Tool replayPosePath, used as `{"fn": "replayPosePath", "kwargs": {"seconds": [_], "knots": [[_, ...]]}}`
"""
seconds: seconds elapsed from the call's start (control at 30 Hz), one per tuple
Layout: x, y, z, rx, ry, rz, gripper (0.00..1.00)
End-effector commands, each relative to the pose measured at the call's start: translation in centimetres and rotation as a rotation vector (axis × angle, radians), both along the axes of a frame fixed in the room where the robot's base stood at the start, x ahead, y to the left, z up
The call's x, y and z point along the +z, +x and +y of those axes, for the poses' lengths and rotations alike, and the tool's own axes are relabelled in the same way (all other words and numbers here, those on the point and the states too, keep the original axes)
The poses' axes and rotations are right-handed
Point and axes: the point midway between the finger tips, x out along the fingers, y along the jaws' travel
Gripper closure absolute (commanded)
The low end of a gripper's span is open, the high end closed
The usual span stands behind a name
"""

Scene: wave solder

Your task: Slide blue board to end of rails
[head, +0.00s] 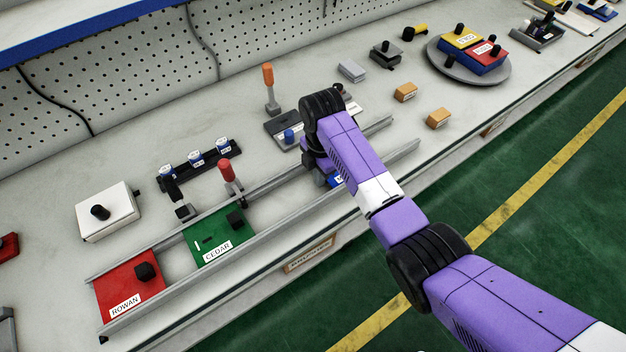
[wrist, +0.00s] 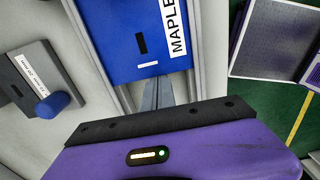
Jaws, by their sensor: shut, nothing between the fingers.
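The blue board, labelled MAPLE in the wrist view (wrist: 135,38), lies flat between the two rails (head: 300,215). In the head view most of it is hidden behind my arm, and only a small blue patch with part of a label (head: 336,181) shows. My gripper (wrist: 156,96) is shut and empty. In the wrist view its fingertips are between the rails, close to the near edge of the board; I cannot tell whether they touch it. In the head view my gripper (head: 319,180) is low over the rails, partly hidden by my wrist.
A green CEDAR board (head: 217,238) and a red ROWAN board (head: 131,289) sit in the same rails to the left. A red-handled lever (head: 228,172) and an orange-handled one (head: 268,80) stand behind the rails. The rails' right end (head: 405,147) looks clear.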

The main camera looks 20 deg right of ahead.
Motion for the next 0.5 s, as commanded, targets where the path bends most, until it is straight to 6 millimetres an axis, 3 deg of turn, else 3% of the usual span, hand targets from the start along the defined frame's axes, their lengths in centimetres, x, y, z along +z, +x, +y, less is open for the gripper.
{"fn": "replayPosePath", "kwargs": {"seconds": [0.3,0.5], "knots": [[-0.3,3.1,-9.4,-0.007,-0.001,-0.003,1.00],[-0.4,4.6,-14.0,-0.005,-0.002,-0.002,1.00]]}}
